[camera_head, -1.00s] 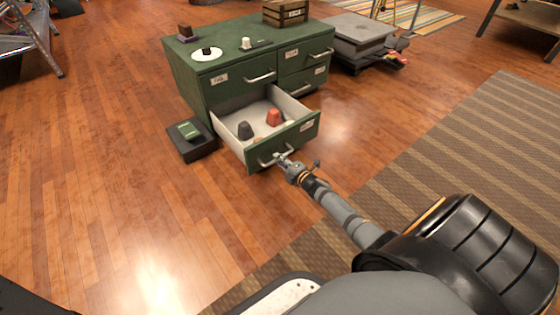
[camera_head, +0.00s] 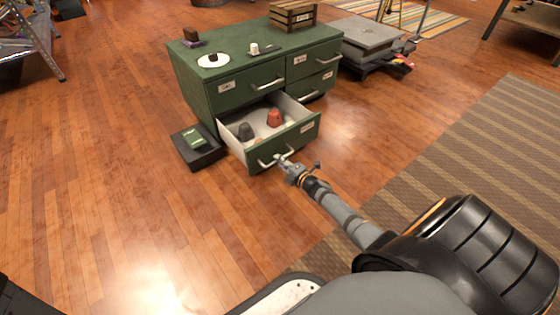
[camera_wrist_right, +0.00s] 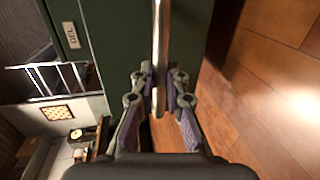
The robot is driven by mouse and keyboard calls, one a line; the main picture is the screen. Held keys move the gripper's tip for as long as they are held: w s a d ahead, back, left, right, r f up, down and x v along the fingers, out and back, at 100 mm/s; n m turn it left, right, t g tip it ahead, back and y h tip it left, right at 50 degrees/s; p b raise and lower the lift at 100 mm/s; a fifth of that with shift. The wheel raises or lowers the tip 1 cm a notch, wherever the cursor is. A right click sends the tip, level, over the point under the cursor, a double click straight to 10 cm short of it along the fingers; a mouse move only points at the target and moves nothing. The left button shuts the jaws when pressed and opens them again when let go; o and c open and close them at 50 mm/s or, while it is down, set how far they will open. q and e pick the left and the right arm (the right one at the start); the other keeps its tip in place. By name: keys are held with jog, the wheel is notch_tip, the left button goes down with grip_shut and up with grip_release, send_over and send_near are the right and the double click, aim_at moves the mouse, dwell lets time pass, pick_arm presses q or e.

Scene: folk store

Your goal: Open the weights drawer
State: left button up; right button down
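The green cabinet (camera_head: 232,91) stands on the wooden floor. Its lower left drawer (camera_head: 307,132) is pulled out. Inside it are a dark weight (camera_head: 245,131), a red weight (camera_head: 274,118) and a partly hidden pale one. My right gripper (camera_head: 281,160) is at this drawer's handle (camera_head: 264,162). In the right wrist view the handle bar (camera_wrist_right: 157,40) runs between the two fingers of the right gripper (camera_wrist_right: 161,80), which look closed around it. My left gripper is not in view.
The cabinet's other drawers are shut. A wooden crate (camera_head: 293,14), a white disc (camera_head: 213,60) and small items stand on top. A dark box with a green item (camera_head: 198,150) sits left of the open drawer. A grey platform scale (camera_head: 358,34) stands behind right. Floor at left is clear.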

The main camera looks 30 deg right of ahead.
jog(key=c, duration=1.4)
grip_release()
jog(key=shift+s+f, duration=0.1)
jog(key=shift+f, duration=0.2)
jog(key=shift+o, duration=0.2)
jog(key=shift+r, duration=0.1)
jog(key=a+v, duration=0.1)
jog(key=v, duration=1.1)
jog(key=shift+d, duration=0.4)
